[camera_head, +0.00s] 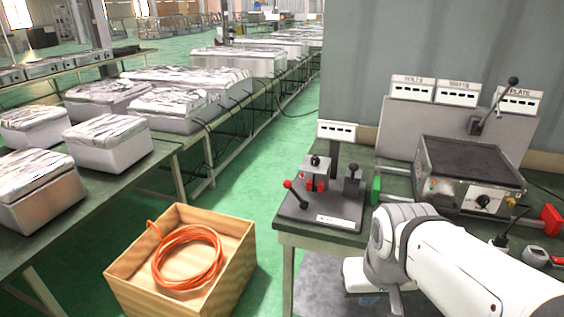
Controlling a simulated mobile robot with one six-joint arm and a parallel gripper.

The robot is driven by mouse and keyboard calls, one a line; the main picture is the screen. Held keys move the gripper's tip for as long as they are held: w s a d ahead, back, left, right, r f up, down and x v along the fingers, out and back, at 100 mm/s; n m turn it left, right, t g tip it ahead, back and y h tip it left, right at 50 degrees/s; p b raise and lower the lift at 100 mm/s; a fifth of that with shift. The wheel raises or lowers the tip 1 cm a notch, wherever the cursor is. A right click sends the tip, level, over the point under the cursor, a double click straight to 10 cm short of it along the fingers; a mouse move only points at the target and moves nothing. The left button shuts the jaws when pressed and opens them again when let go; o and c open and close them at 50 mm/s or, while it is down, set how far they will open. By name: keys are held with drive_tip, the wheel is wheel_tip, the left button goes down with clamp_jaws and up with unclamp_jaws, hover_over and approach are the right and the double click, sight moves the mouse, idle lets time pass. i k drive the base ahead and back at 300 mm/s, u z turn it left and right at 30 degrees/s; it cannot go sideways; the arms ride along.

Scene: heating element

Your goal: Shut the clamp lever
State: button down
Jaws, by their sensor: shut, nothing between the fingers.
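A dark clamp fixture (322,206) sits on the near left corner of the green-topped bench. A lever with a red grip (296,196) leans out to its left, tilted up; it looks like the clamp lever, but I cannot be sure. Red blocks (315,184) sit at the middle of the fixture under a black-knobbed post (315,161). A second black-handled post (352,176) stands at its right. My white arm reaches in from the lower right, its wrist in front of the bench's front edge, below and right of the fixture. My gripper's fingers cannot be made out.
A metal box with a dial (470,175) stands right of the fixture. A tall lever with a black knob (494,106) rises behind it. Red (551,219) and green (376,190) blocks flank the box. A wooden crate (180,262) with orange cable stands on the floor left.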

sight(293, 191)
drive_tip(key=i, duration=0.9)
drive_tip(key=u, duration=0.05)
